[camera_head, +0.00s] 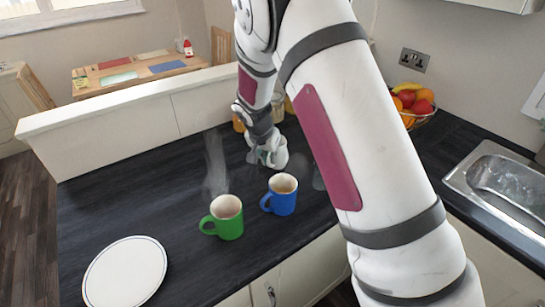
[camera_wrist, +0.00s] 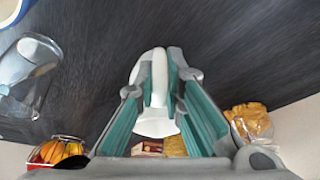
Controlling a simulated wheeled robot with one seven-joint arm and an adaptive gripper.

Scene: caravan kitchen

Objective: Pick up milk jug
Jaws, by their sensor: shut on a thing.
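The white milk jug (camera_head: 280,154) is at the end of my arm above the dark counter, partly hidden by my gripper (camera_head: 258,154). In the wrist view my gripper (camera_wrist: 160,80) is shut on the white milk jug (camera_wrist: 155,122), which lies between the teal finger pads. Only a narrow upper part and a wider lower part of the jug show there. I cannot tell whether the jug touches the counter.
A blue mug (camera_head: 282,195) and a green mug (camera_head: 225,218) stand in front on the counter. A white plate (camera_head: 126,273) lies front left. A clear glass (camera_wrist: 28,72) and fruit basket (camera_head: 413,104) are nearby. A sink (camera_head: 505,180) is at right.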

